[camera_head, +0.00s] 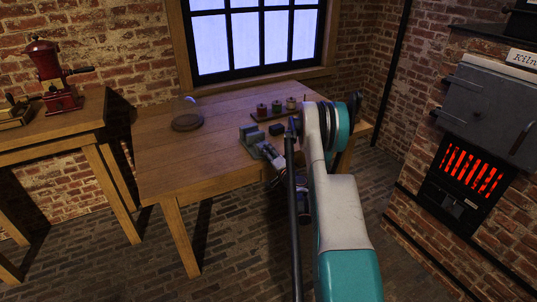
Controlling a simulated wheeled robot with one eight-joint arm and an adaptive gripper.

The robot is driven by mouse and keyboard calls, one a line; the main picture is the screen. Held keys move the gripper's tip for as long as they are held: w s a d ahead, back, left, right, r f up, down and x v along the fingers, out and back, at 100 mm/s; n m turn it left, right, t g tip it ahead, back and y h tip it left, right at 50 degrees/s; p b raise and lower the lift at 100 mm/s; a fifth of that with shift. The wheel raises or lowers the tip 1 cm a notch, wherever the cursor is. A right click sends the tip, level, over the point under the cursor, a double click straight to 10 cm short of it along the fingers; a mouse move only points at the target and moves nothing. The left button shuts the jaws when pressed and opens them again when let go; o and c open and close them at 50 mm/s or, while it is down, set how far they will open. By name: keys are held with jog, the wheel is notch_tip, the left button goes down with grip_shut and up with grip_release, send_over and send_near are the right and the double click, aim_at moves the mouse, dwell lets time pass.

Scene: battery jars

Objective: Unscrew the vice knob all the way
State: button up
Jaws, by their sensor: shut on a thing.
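A small grey-green vice (251,135) stands on the wooden table (200,165), near its front right part. My gripper (271,158) is at the front of the vice, low over the table's front edge. It is shut on the vice's front end, where the knob is. The knob itself is too small and too covered by the fingers to make out, and how far it is unscrewed cannot be told. My white and teal arm reaches in from the bottom right and hides part of the table's right side.
A glass dome on a dark round base (187,122) stands at the table's left. A tray with several small coloured jars (276,108) is behind the vice. A small dark block (276,129) lies beside it. A red grinder (55,80) is on the left table. A glowing kiln (470,170) stands right.

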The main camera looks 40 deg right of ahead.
jog(key=n, duration=0.4)
jog(key=shift+a+n, duration=0.1)
jog(key=shift+n, duration=0.2)
jog(key=n, duration=0.3)
jog(key=shift+n, duration=0.4)
jog(key=n, duration=2.1)
jog(key=shift+n, duration=0.4)
jog(key=o, duration=1.1)
